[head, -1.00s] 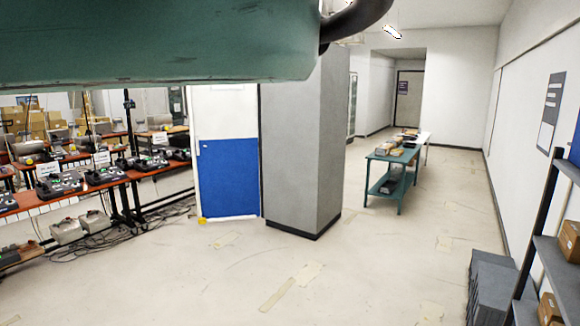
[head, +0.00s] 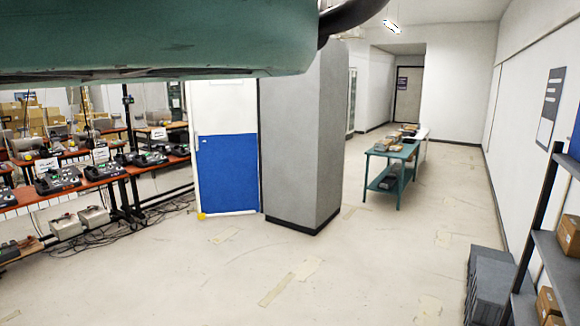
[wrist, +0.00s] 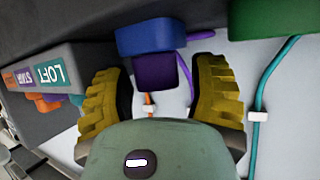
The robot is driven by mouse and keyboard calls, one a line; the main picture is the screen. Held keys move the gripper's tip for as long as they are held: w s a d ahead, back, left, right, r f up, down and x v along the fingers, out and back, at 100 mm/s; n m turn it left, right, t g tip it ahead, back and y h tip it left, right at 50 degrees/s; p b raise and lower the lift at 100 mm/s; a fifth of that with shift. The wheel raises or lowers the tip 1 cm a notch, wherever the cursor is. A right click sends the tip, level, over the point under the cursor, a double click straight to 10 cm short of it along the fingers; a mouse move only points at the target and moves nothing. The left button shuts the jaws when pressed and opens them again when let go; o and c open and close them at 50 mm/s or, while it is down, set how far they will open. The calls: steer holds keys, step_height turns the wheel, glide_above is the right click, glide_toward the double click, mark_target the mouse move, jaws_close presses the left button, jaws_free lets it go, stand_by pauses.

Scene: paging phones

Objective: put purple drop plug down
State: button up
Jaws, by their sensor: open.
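In the wrist view my gripper (wrist: 161,108) is open, with its two ridged yellow fingers spread wide. The dark purple drop plug (wrist: 155,72) is between the fingers, towards the far side, with a gap visible on each side. It lies right against a blue block (wrist: 151,37); I cannot tell whether it is seated in anything. A purple cord (wrist: 190,65) shows to the right of it. The head view does not show the plug or my gripper.
In the wrist view, a grey box with a LOFT label (wrist: 50,74) stands left, and a green block (wrist: 270,15) and teal cord (wrist: 262,90) are right.

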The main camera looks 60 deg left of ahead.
steer(key=shift+r, duration=0.15)
steer(key=shift+r+p, duration=0.25)
steer(key=shift+p, duration=0.2)
steer(key=shift+a+b, duration=0.3)
steer(key=shift+b, duration=0.4)
steer(key=b+v, duration=0.9)
steer(key=v, duration=0.2)
steer(key=shift+a, duration=0.2)
steer(key=shift+r, duration=0.15)
